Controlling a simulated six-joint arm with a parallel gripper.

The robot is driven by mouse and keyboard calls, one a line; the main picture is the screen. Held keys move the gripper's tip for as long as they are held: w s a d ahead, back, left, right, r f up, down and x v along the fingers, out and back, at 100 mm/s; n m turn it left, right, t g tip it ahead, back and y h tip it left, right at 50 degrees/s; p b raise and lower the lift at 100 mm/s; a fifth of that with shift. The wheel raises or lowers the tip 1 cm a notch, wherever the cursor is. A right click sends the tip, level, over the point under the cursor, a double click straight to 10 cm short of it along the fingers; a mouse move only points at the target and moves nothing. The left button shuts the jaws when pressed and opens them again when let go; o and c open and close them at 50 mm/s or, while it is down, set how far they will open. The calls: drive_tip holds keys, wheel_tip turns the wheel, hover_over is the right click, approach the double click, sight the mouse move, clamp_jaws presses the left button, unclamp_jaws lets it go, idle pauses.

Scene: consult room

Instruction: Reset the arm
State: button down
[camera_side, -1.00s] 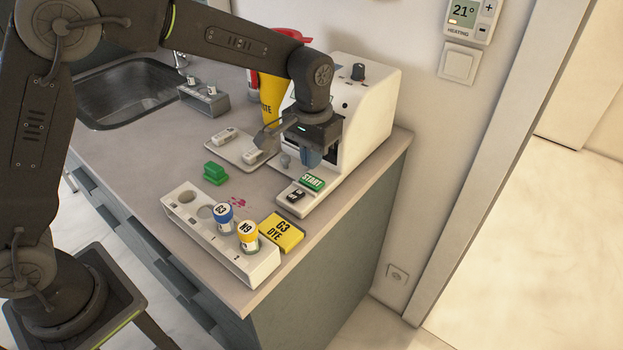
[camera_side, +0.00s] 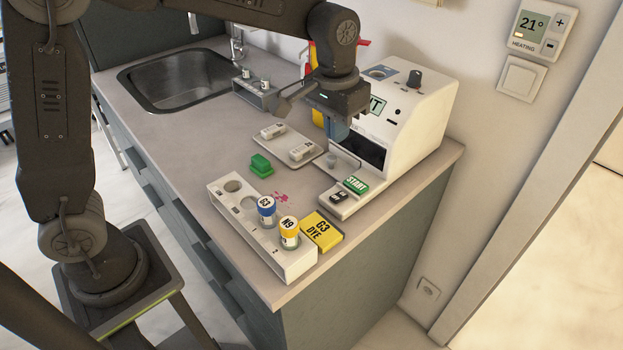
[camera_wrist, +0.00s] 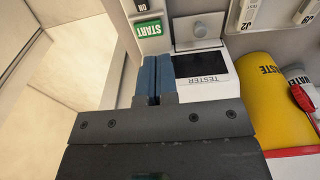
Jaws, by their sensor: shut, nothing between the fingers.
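My gripper (camera_side: 335,138) hangs in front of the white tester (camera_side: 425,110), above the counter. Its blue fingers are together and empty. In the wrist view the fingers (camera_wrist: 152,75) lie side by side, just left of the tester's dark window (camera_wrist: 198,66) and below the green START button (camera_wrist: 149,28). The START button (camera_side: 355,185) in the side view sits on the tester's low front base, to the right of and below my fingers. My fingers appear clear of both.
A white rack (camera_side: 290,268) holds a blue-capped vial (camera_side: 266,208) and a yellow-capped vial (camera_side: 289,230). A yellow dye box (camera_side: 322,232), green block (camera_side: 260,165) and tray (camera_side: 277,146) with two white pieces are nearby. A yellow waste container (camera_wrist: 258,95) stands close. The sink (camera_side: 185,85) is behind.

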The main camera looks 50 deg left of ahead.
drive_tip(key=s+a+r+t, duration=0.1)
drive_tip(key=s+a, duration=0.3)
drive_tip(key=s, duration=0.6)
drive_tip(key=s+a+r+t, duration=0.2)
drive_tip(key=s+a+t, duration=0.1)
drive_tip(key=s, duration=0.8)
drive_tip(key=shift+a+r+t, duration=0.25)
drive_tip(key=shift+a+t, duration=0.05)
drive_tip(key=shift+a, duration=0.25)
drive_tip(key=c, duration=1.8)
unclamp_jaws()
drive_tip(key=shift+c, duration=0.2)
